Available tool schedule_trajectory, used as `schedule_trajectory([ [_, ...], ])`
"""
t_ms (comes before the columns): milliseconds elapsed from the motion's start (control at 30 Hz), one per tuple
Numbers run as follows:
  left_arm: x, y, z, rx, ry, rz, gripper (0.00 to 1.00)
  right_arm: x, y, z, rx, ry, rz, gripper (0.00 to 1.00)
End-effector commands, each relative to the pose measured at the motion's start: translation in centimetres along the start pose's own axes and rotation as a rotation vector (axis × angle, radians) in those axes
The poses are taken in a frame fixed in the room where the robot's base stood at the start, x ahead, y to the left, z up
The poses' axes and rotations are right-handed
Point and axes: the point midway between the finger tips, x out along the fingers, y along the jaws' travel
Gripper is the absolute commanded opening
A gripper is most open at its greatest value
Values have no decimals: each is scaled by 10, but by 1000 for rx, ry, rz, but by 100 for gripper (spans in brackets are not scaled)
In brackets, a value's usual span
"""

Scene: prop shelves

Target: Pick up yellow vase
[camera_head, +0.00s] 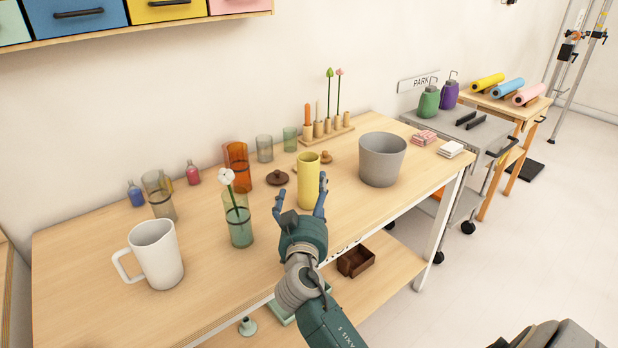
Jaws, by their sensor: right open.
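The yellow vase (309,178) is a tall plain cylinder standing upright on the wooden table, near its front edge. My right gripper (299,202) reaches in from the front with its fingers spread, one to the left of the vase and one in front of its lower right side. The gripper is open, and I cannot tell whether a finger touches the vase. The vase's lowest part is partly hidden by the gripper. My left gripper is not in view.
A grey pot (382,160) stands right of the vase. A green glass with a white flower (238,222) and a white mug (155,255) stand to the left. An orange glass (237,167), a brown lid (278,178) and a wooden candle stand (326,135) are behind.

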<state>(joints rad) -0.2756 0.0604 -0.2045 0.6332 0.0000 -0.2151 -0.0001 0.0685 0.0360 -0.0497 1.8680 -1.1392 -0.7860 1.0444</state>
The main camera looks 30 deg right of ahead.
Motion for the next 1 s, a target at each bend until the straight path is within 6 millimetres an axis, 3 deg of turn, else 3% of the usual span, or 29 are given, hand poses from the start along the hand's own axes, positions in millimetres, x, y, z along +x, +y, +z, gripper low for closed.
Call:
schedule_trajectory([
  [133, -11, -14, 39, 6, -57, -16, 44, 26, 1, -3, -3, 2, 2, 90],
  [300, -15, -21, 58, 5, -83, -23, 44, 42, 2, -2, -1, 0, 2, 90],
  [433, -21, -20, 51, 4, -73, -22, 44, 54, 4, -4, -3, 1, 3, 90],
  [700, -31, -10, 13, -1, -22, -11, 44, 90, 6, -2, -3, 0, 2, 90],
  [1000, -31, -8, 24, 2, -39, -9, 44, 95, 6, 0, 0, 0, 1, 90],
])
